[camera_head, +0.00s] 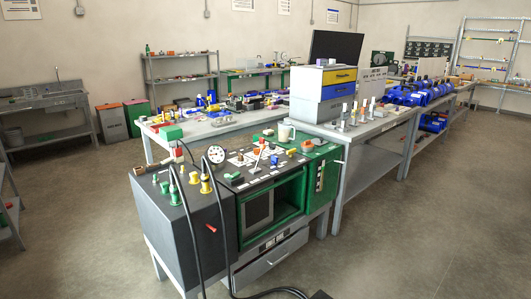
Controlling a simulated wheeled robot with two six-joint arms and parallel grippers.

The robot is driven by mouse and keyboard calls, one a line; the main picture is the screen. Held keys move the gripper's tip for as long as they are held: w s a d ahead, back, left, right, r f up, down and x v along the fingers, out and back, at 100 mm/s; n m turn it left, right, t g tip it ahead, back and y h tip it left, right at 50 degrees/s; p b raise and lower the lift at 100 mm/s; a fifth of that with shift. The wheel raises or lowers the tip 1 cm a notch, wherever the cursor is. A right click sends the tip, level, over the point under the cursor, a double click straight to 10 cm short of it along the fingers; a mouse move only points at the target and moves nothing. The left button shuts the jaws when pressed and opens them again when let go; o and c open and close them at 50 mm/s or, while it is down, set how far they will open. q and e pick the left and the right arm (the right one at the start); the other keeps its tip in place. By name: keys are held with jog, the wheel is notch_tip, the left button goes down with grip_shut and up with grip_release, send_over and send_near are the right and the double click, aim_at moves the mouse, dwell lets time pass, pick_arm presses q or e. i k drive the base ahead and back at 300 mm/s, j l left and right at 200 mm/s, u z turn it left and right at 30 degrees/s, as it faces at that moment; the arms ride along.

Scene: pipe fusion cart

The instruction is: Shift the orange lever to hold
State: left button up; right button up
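The pipe fusion cart (222,240) stands in the centre foreground, with a dark top panel and a green front. A thin upright lever (258,156) with a small reddish-orange tip rises from the panel; I cannot tell its marked position. An orange round part (307,146) sits on the green housing at the panel's right end. A small red handle (211,228) is on the dark side face. The panel labels are too small to read. Neither of my grippers is in view.
A round gauge (216,154), yellow fittings (205,184) and black hoses (189,236) crowd the cart's left end. A workbench (371,127) with yellow and blue drawers adjoins on the right. The floor in front is mostly clear.

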aim_at(263, 147)
jog(key=i+j+z, duration=0.1)
jog(key=i+j, duration=0.3)
jog(key=i+j+z, duration=0.25)
jog(key=i, duration=0.3)
jog(key=i+j+z, duration=0.25)
jog(key=i+j, duration=0.25)
